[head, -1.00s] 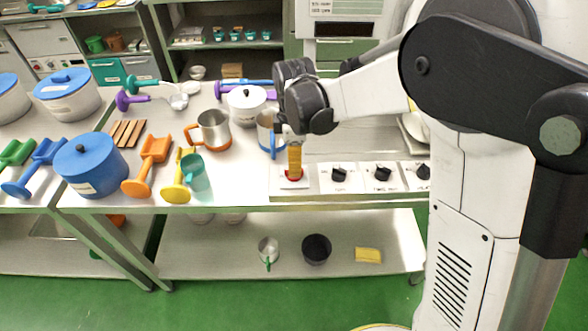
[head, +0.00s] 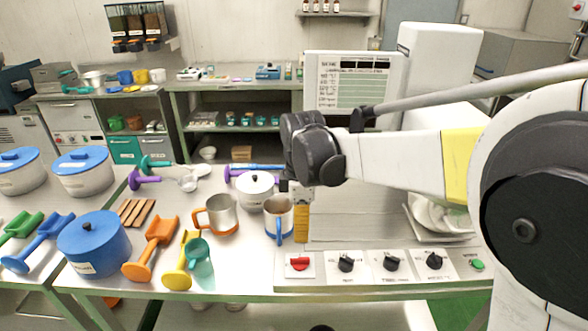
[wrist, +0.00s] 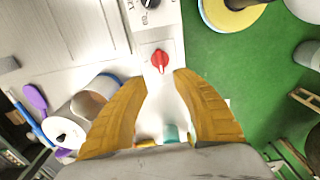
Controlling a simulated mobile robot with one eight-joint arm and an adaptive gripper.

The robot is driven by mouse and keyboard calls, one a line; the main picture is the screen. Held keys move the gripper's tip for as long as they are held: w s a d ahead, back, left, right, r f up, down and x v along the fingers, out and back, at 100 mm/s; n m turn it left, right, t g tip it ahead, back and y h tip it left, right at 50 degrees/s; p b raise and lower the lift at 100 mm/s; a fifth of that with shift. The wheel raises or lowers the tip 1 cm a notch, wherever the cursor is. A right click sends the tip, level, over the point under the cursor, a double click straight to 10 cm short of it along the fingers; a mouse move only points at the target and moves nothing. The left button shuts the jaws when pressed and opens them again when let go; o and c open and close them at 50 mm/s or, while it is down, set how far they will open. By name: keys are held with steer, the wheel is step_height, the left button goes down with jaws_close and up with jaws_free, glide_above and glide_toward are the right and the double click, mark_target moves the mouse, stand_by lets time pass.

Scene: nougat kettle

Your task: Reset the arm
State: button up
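My gripper (head: 302,240) points down above the red knob (head: 299,263) on the front left of the control panel. In the wrist view my gripper (wrist: 162,78) shows two yellow fingers spread apart with nothing between them. The red knob (wrist: 160,60) lies just beyond the fingertips there, apart from them. My arm reaches in from the right of the head view.
A steel mug with a blue handle (head: 279,222) stands close left of my gripper, with a white lidded pot (head: 255,188) behind. An orange-handled mug (head: 219,214) is farther left. Black knobs (head: 346,263) sit right of the red one.

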steer(key=s+d+r+m+t, duration=0.2)
steer(key=s+d+m+t, duration=0.1)
steer(key=s+d+m, duration=0.4)
steer(key=s+d+r+m+t, duration=0.2)
steer(key=s+d+m+t, duration=0.2)
steer(key=s+d+m, duration=0.4)
steer(key=s+m, duration=0.2)
steer(key=shift+s+d+m, duration=0.25)
steer(key=shift+s+m, duration=0.15)
steer(key=shift+o, duration=0.4)
